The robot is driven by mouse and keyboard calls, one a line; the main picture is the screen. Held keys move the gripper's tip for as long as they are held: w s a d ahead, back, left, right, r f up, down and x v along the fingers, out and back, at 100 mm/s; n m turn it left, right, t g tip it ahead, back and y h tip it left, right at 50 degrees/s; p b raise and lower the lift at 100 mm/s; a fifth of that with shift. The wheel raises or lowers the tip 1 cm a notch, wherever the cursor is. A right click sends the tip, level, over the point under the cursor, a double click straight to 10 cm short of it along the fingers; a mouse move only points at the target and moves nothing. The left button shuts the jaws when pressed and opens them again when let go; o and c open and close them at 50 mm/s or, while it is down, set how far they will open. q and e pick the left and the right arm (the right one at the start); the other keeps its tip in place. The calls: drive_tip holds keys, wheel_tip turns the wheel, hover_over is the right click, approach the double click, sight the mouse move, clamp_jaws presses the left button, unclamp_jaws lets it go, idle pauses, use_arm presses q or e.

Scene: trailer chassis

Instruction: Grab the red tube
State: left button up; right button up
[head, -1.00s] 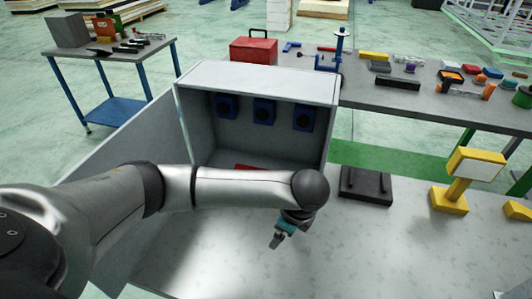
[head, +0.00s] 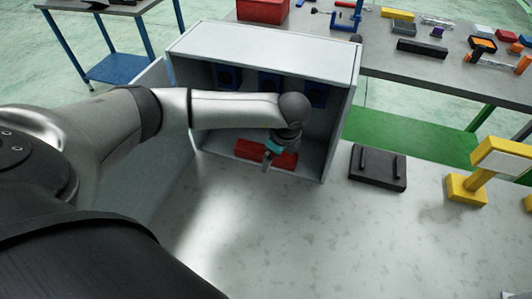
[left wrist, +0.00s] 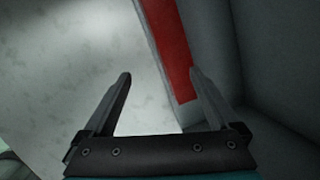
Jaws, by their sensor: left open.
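The red tube (head: 249,149) looks like a long red bar lying low inside the grey open-fronted cabinet (head: 262,48), near its front edge. My left gripper (head: 267,160) is open and in front of the tube, hiding its middle in the head view. In the left wrist view the tube (left wrist: 172,45) runs slanted past the right fingertip of the open gripper (left wrist: 160,75). That fingertip overlaps the tube's edge; I cannot tell whether they touch. My right gripper is not in view.
Blue units (head: 316,94) sit on the cabinet's back wall. The cabinet's side walls and top close in around the tube. A black block (head: 378,168) and a yellow stand (head: 480,180) are to the right. The pale surface in front is clear.

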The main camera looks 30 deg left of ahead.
use_arm(q)
drive_tip(key=w+a, duration=0.1)
drive_tip(key=a, duration=0.2)
drive_tip(key=shift+w, duration=0.4)
drive_tip(key=shift+x, duration=1)
drive_tip(key=shift+w+a+f, duration=0.15)
drive_tip(key=shift+a+f, duration=0.05)
drive_tip(key=shift+f, duration=0.3)
clamp_jaws()
